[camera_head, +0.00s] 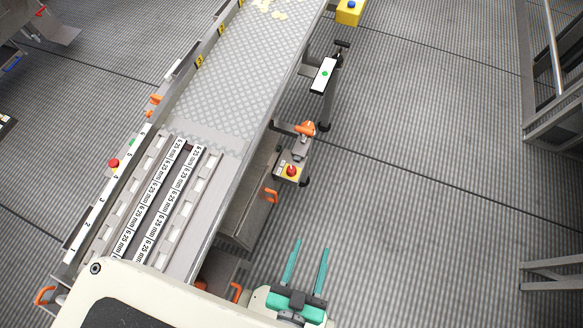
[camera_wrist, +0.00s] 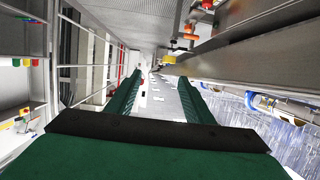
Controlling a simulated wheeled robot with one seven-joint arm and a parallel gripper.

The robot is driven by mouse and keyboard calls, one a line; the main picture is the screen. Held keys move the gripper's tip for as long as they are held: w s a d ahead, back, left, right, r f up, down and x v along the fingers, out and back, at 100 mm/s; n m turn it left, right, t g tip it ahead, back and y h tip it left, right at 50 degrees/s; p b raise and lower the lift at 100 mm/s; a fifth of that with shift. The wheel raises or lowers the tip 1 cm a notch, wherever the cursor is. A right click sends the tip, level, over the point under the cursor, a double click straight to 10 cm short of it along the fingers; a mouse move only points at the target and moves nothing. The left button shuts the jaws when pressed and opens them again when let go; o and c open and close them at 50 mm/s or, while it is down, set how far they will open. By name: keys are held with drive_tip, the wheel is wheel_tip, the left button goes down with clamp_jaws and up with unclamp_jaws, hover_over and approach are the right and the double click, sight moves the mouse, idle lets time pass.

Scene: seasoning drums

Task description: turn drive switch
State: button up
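A small grey box (camera_head: 285,178) on the conveyor's right side carries a red knob on a yellow plate (camera_head: 291,171); it looks like a switch, but I cannot read its label. An orange rotary handle (camera_head: 305,128) sits just above it. My gripper (camera_head: 312,246) has two long green fingers, spread apart and empty. It is below and slightly right of the box in the head view, clear of it. In the wrist view the fingers (camera_wrist: 160,82) also stand apart with nothing between them. Small orange and yellow parts (camera_wrist: 188,37) show beyond them, too small to tell apart.
The conveyor (camera_head: 250,70) runs along the left with orange handles (camera_head: 271,195) on its side. A red button (camera_head: 113,162) is on its far rail. A white panel with a green button (camera_head: 324,74) stands farther up. The floor (camera_head: 430,200) to the right is clear.

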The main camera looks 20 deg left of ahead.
drive_tip(key=w+f+m+g, duration=0.2)
drive_tip(key=w+f+g, duration=0.5)
drive_tip(key=w+f, duration=1.5)
drive_tip(key=m+g, duration=0.3)
drive_tip(key=g, duration=0.5)
approach(292, 169)
wheel_tip(292, 169, down, 9)
drive_tip(key=shift+a+r, duration=0.1)
drive_tip(key=shift+a, duration=0.1)
drive_tip(key=shift+c, duration=0.6)
drive_tip(key=c, duration=0.9)
